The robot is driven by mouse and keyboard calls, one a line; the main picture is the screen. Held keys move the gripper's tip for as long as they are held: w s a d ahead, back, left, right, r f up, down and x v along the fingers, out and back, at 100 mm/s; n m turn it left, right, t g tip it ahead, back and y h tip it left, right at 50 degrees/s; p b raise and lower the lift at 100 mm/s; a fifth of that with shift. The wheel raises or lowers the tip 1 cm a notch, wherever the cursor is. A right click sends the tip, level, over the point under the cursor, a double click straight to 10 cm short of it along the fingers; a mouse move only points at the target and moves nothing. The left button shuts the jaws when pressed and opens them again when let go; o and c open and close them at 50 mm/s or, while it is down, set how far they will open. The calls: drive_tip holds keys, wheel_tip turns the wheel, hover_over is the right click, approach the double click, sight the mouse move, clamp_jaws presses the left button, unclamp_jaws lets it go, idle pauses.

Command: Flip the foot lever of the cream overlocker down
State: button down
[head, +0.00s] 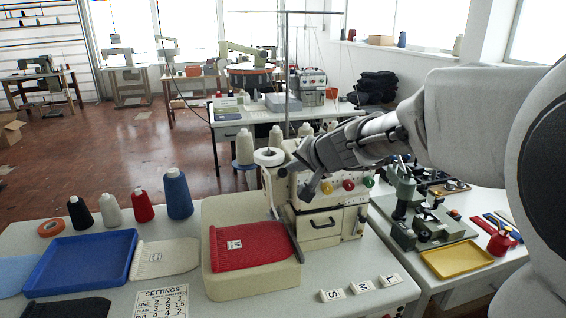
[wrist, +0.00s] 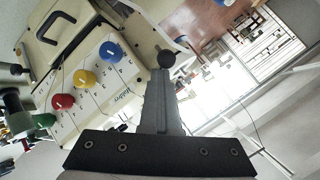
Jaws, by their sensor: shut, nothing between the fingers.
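The cream overlocker (head: 346,222) stands on the table right of centre in the head view, with coloured dials and a black-handled front door. Its cream body (wrist: 118,50) fills the upper left of the wrist view. My gripper (head: 309,193) is in front of the machine's upper left part, fingers pointing down. In the wrist view my gripper (wrist: 162,74) is shut and empty. A dark round knob (wrist: 167,60), which looks like the foot lever's end, shows right at the fingertips. I cannot tell whether they touch. My gripper and arm hide part of the machine's top in the head view.
Cones and a blue tray (head: 80,268) are farther left. S, M and L blocks (head: 362,286) lie in front. A green press (head: 420,225) and yellow tray (head: 457,261) are to the right.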

drive_tip(key=f+b, duration=0.1)
drive_tip(key=b, duration=0.1)
drive_tip(key=s+b, duration=0.1)
drive_tip(key=b, duration=0.2)
drive_tip(key=shift+s+f, duration=0.2)
drive_tip(key=shift+f, duration=0.2)
drive_tip(key=shift+w+r+p, duration=0.3)
drive_tip(key=shift+w+p, duration=0.05)
drive_tip(key=shift+w, duration=0.4)
drive_tip(key=shift+r, duration=0.1)
